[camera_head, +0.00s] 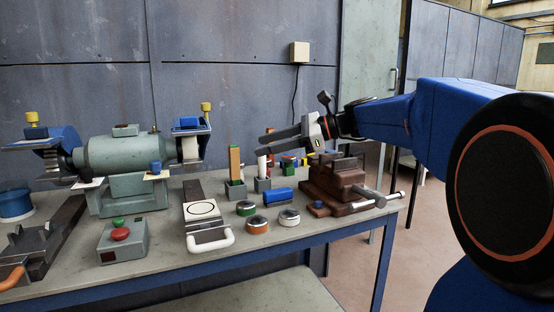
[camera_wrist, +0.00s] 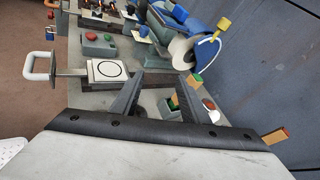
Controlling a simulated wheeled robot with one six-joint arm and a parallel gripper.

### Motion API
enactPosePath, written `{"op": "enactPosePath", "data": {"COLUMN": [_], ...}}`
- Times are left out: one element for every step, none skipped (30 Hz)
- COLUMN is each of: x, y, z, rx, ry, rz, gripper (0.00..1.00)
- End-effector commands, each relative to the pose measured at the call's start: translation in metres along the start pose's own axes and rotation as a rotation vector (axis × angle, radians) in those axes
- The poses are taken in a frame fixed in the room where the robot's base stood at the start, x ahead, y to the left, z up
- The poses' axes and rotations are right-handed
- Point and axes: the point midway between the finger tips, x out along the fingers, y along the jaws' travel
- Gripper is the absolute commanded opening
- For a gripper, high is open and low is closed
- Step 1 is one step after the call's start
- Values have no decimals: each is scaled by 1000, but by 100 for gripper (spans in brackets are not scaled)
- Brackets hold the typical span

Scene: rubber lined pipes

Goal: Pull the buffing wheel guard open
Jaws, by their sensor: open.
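The bench machine (camera_head: 120,155) has a blue guard with a yellow knob at each end. At its right end a blue guard (camera_head: 190,124) with a yellow knob (camera_head: 206,106) sits over a pale wheel (camera_head: 190,150). In the wrist view that wheel (camera_wrist: 181,52) shows beside the blue guard (camera_wrist: 207,50) and yellow knob (camera_wrist: 223,23). Another blue guard (camera_head: 62,135) and yellow knob (camera_head: 32,118) are at the left end. My gripper (camera_head: 266,143) is open and empty, right of the machine and apart from the knob; its fingers also show in the wrist view (camera_wrist: 170,78).
Upright blocks in grey holders (camera_head: 235,170) stand below my gripper. A brown vise (camera_head: 337,180), a blue cylinder (camera_head: 278,196) and several round tins (camera_head: 257,224) are on the bench's right half. A slide with a white plate (camera_head: 202,211) and a button box (camera_head: 122,240) sit in front.

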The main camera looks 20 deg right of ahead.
Motion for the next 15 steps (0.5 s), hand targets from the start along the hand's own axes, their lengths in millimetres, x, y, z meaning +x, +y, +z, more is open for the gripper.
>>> {"op": "enactPosePath", "data": {"x": [2,3,5,6,7,8,8,9,9,10,10,10,10,10,11], "y": [8,11,16,19,22,25,28,30,32,34,35,36,37,37,38], "z": [-2,-4,-6,-8,-9,-11,-12,-13,-15,-16,-16,-17,-17,-18,-18], "rx": [-19,-30,-46,-56,-66,-78,-86,-93,-101,-106,-111,-115,-118,-120,-121], "ry": [15,25,35,44,52,61,66,72,79,83,85,88,90,92,93], "rz": [8,12,17,21,25,29,32,34,38,39,41,43,43,44,45], "gripper": [41,41,41,41,41,41,41,41,41,41,41,41,41,41,41]}}
